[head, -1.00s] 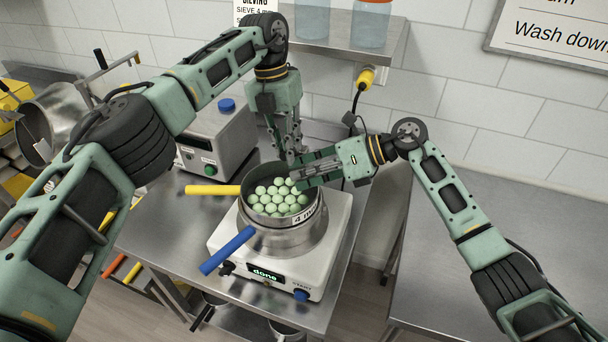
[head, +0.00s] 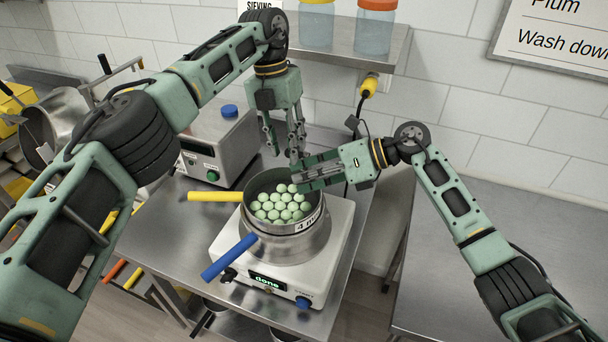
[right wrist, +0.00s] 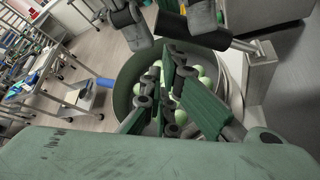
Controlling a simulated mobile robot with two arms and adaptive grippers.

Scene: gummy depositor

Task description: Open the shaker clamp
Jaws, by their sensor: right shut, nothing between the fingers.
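The white shaker (head: 284,265) stands on the steel table and its display reads "done". A round metal sieve (head: 308,224) marked "4 mm" sits on it, holding several pale green balls (head: 281,206). A yellow handle (head: 215,197) and a blue handle (head: 229,257) stick out to the left. I cannot make out the clamp clearly. My left gripper (head: 284,152) points down, open and empty, behind the sieve's far rim. My right gripper (head: 298,178) is shut and empty at the sieve's far right rim. In the right wrist view its fingers (right wrist: 168,62) hide part of the balls.
A wall shelf (head: 350,48) with jars is above. A yellow plug (head: 369,86) and cable hang behind my right gripper. A bare steel table (head: 480,270) lies to the right.

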